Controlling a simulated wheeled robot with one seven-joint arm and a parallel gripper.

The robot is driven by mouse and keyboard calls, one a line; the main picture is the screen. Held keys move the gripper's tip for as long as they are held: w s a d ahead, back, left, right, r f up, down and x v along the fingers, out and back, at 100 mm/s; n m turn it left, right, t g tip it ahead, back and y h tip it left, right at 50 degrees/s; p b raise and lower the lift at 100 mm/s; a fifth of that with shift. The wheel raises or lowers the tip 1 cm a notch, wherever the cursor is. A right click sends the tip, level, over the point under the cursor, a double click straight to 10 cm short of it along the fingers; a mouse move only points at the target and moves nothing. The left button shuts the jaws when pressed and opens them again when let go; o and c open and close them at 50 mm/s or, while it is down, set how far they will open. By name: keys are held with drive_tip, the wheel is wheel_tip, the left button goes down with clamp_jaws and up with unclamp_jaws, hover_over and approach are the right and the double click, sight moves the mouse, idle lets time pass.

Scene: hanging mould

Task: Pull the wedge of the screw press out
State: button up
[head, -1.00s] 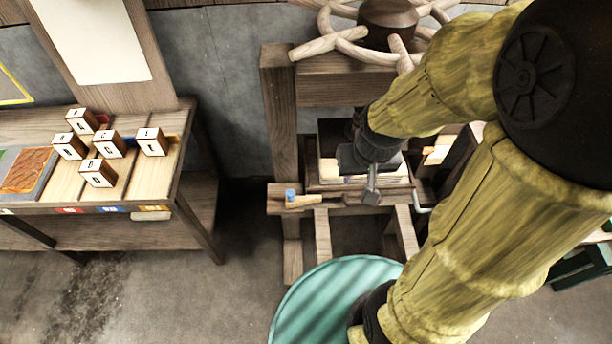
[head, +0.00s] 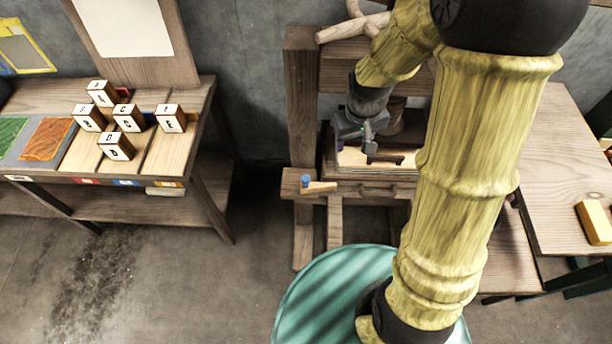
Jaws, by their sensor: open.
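The screw press (head: 302,95) is a wooden frame standing behind my arm. A small tan wooden piece with a blue knob, which looks like the wedge (head: 321,187), lies at the left end of the press's front beam. The blue knob (head: 305,181) stands at its left end. My gripper (head: 371,150) is open, with its dark fingers over the press bed, behind and to the right of the wedge and apart from it. My yellow arm hides the right part of the press.
A wooden table (head: 196,105) on the left holds several lettered blocks (head: 117,146). A round teal top (head: 310,290) is in front of the press. Another table (head: 560,140) on the right holds a yellow block (head: 594,222). The floor at front left is clear.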

drive_tip(key=w+a+f+n+g, duration=0.1)
drive_tip(key=w+a+f+n, duration=0.2)
drive_tip(key=w+a+f, duration=0.35)
drive_tip(key=n, duration=0.2)
hover_over(306, 178)
wheel_tip(306, 178, down, 8)
drive_tip(key=shift+a+r+g+b, duration=0.1)
drive_tip(key=shift+r+g+b, duration=0.2)
drive_tip(key=shift+b, duration=0.15)
drive_tip(key=shift+f, duration=0.15)
wheel_tip(306, 178, down, 17)
drive_tip(key=p, duration=0.3)
drive_tip(key=shift+f, duration=0.1)
drive_tip(key=shift+c, duration=0.4)
clamp_jaws()
